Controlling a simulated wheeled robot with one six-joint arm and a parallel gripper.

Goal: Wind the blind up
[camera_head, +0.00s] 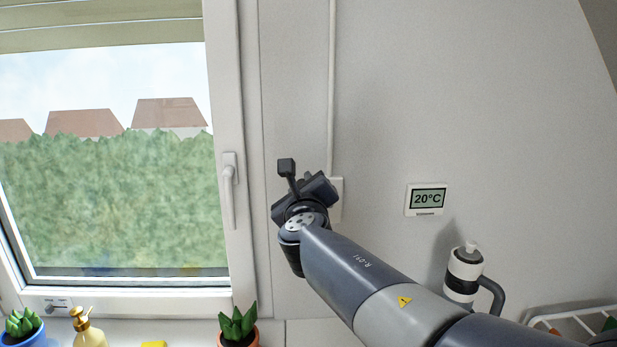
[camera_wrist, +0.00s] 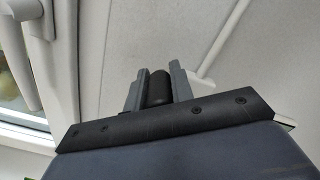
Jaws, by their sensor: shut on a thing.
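The slatted blind (camera_head: 100,30) covers only the top of the window, and most of the pane is bare. A white box (camera_head: 337,199) is on the wall right of the window, with a white tube (camera_head: 332,80) running up from it. My gripper (camera_head: 318,186) is in front of the box and hides part of it. In the wrist view, my gripper (camera_wrist: 156,76) is shut on a dark round knob (camera_wrist: 158,90) between its two grey fingers. What the knob is fixed to is hidden. The white tube also shows in the wrist view (camera_wrist: 222,40).
The window handle (camera_head: 229,190) stands out from the frame, left of my gripper. A thermostat reading 20°C (camera_head: 426,199) is on the wall to the right. Potted plants (camera_head: 238,325) and a yellow dispenser (camera_head: 84,328) stand below the window.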

